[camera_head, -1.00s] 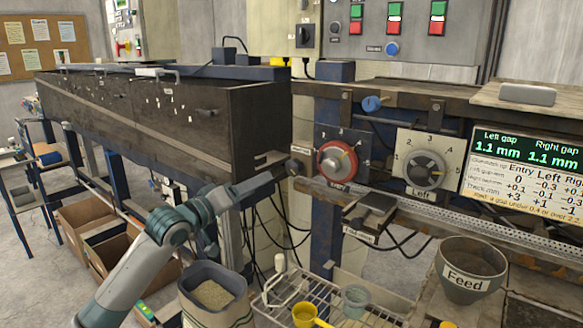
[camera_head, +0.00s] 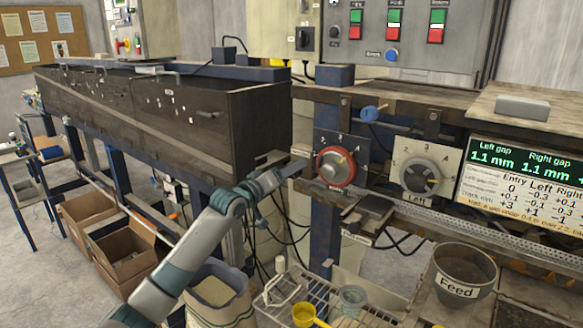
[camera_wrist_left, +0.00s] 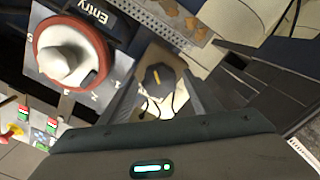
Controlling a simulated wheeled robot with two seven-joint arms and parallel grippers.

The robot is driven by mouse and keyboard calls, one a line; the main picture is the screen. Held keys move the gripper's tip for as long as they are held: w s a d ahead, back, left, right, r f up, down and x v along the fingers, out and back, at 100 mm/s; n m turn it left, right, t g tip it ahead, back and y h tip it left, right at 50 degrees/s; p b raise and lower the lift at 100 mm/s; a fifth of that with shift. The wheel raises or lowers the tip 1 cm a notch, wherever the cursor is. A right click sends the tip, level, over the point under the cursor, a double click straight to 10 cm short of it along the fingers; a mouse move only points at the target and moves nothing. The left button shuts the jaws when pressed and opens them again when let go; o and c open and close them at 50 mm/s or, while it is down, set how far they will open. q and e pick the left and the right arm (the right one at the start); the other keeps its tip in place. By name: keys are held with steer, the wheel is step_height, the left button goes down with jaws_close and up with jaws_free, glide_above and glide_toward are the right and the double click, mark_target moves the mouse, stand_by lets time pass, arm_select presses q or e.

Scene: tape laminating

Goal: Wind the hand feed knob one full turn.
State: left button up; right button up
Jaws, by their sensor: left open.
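A small dark knob with a yellow mark, which looks like the hand feed knob (camera_wrist_left: 158,76), shows in the left wrist view on a pale plate. My left gripper (camera_wrist_left: 160,92) is open, its fingers on either side of that knob in the picture. I cannot tell whether they touch it or stop short. In the head view my left gripper (camera_head: 298,167) is at the right end of the dark long housing, just left of the red-rimmed Entry dial, and covers the knob. My right gripper is out of view.
The red-rimmed Entry dial (camera_head: 336,168) is close beside the left gripper, and it also shows in the left wrist view (camera_wrist_left: 72,52). The grey Left dial (camera_head: 425,175) is farther right. A gap display (camera_head: 520,170) reads 1.1 mm twice. A Feed bucket (camera_head: 463,277) stands at lower right.

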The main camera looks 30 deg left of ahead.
arm_select(q)
steer(key=shift+w, duration=0.45)
steer(key=c, duration=1.1)
steer(key=shift+o, duration=0.2)
steer(key=shift+m, duration=0.5)
